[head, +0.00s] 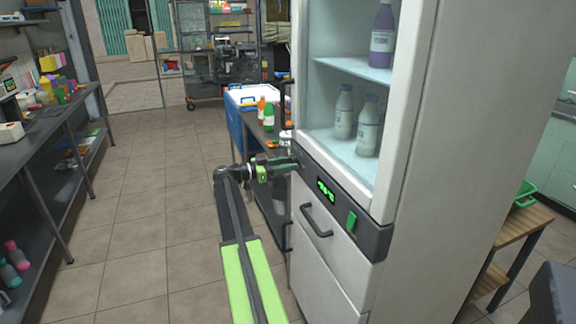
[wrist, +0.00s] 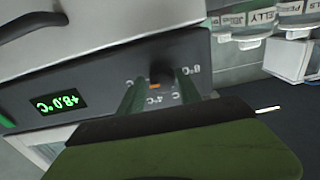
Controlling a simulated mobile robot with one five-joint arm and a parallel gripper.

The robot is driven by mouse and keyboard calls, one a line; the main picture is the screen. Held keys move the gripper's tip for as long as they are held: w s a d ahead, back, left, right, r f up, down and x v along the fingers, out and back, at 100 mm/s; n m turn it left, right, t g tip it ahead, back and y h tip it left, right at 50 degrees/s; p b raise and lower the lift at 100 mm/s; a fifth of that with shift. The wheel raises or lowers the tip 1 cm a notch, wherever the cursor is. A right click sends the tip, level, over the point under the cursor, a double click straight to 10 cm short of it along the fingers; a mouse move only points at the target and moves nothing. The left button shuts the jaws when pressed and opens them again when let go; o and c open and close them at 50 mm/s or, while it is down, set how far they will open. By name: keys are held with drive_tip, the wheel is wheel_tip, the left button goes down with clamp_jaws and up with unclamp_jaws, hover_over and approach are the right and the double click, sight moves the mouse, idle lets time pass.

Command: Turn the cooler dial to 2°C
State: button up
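The white cooler (head: 415,130) stands at the right in the head view, with a dark control panel (head: 372,238) below its glass-fronted compartment. In the head view my gripper (head: 297,160) is at the panel's left end and hides the dial.
A green switch (head: 351,221) and a drawer handle (head: 316,222) are near the panel. Bottles (head: 368,127) stand inside the cooler. A cart with bottles (head: 268,117) is behind my gripper. The tiled floor (head: 140,220) at left is clear.

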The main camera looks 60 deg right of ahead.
drive_tip(key=shift+o, duration=1)
drive_tip(key=v, duration=1.7)
drive_tip(key=shift+a, duration=0.2)
drive_tip(key=shift+w, duration=0.1)
